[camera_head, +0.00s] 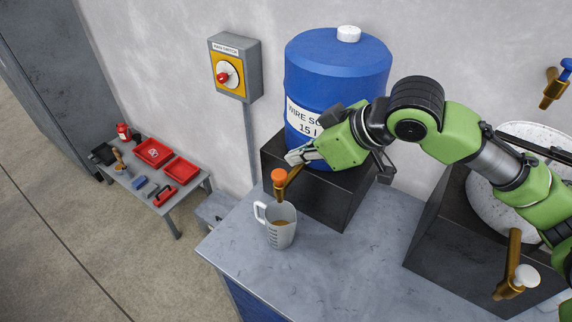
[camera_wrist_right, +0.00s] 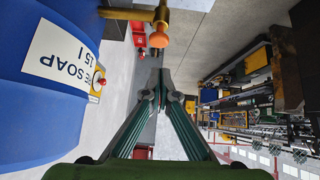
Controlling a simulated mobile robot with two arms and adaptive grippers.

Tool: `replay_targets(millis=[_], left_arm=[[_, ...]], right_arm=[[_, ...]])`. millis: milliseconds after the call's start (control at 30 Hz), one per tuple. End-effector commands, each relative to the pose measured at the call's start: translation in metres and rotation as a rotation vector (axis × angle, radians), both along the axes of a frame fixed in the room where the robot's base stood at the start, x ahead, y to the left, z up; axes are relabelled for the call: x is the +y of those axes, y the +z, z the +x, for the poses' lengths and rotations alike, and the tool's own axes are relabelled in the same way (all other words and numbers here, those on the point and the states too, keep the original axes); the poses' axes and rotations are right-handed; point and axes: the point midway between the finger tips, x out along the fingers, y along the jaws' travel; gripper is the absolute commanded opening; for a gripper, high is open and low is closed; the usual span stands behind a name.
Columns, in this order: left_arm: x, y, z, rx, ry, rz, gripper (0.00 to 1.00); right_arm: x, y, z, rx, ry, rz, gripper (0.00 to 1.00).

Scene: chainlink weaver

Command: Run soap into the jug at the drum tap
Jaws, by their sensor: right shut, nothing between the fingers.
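The blue drum (camera_head: 335,70), labelled "WIRE SOAP 15 l" as far as it can be read, stands on a black block. Its brass tap with an orange knob (camera_head: 279,176) sticks out at the front left. The grey measuring jug (camera_head: 282,236) stands upright on the bench below the tap, handle to the left. Something brownish shows inside it. My right gripper (camera_head: 296,157) is beside the drum, just behind and above the knob, its fingers shut and empty. In the right wrist view the fingertips (camera_wrist_right: 161,92) meet, with the orange knob (camera_wrist_right: 159,39) beyond them and apart. My left gripper is not in view.
The black block (camera_head: 312,190) carries the drum on the grey bench (camera_head: 320,270). A second drum with a brass tap (camera_head: 516,270) stands to the right. A main switch box (camera_head: 235,68) hangs on the wall. A low table (camera_head: 178,205) holds red trays and tools.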

Motion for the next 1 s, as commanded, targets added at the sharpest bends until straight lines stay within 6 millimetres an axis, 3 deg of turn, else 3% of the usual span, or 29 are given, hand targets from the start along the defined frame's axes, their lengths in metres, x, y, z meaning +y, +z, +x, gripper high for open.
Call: replay_targets(millis=[300, 1000], left_arm=[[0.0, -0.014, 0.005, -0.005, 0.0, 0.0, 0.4], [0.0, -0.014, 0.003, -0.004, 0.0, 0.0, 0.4]], right_arm=[[-0.023, 0.032, -0.018, -0.003, -0.001, 0.0, 0.0], [-0.025, 0.035, -0.02, -0.002, 0.001, 0.001, 0.0]])
